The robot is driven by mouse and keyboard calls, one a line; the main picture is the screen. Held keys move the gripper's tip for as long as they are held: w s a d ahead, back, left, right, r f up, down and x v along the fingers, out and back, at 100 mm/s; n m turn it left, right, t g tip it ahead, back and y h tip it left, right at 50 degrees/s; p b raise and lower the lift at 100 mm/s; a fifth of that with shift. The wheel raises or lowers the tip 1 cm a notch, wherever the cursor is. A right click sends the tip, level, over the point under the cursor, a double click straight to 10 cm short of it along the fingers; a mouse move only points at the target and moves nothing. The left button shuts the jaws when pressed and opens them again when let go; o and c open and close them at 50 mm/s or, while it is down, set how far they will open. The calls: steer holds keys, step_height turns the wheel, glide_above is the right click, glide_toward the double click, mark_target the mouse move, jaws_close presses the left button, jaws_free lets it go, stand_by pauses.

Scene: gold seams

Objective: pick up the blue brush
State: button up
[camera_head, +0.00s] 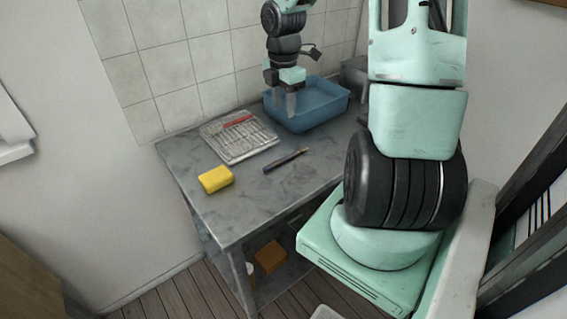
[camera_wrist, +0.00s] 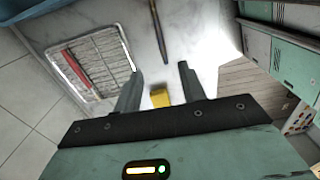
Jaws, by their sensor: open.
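A thin dark brush (camera_head: 285,161), bluish with a brownish end, lies on the grey table, right of the yellow block. It also shows at the top middle of the wrist view (camera_wrist: 159,32). My gripper (camera_head: 285,108) is above the back of the table, in front of the blue tub, and appears clear of the tabletop. In the wrist view its two fingers (camera_wrist: 160,72) are spread with nothing held between them. The brush lies apart from the fingers, beyond their tips in that view.
A blue tub (camera_head: 318,112) stands at the back right of the table. A tray of thin tools with a red item (camera_head: 240,136) lies at the back left. A yellow block (camera_head: 216,179) sits near the front left edge. Tabletop around the brush is mostly clear.

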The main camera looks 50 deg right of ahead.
steer(key=b, duration=0.1)
glide_above(284, 158)
step_height(284, 158, down, 12)
steer(key=shift+d+r, duration=0.15)
steer(key=shift+r, duration=0.05)
steer(key=shift+w+f+b, duration=0.15)
steer(key=shift+f+b, duration=0.15)
steer(key=shift+f, duration=2.6)
jaws_close()
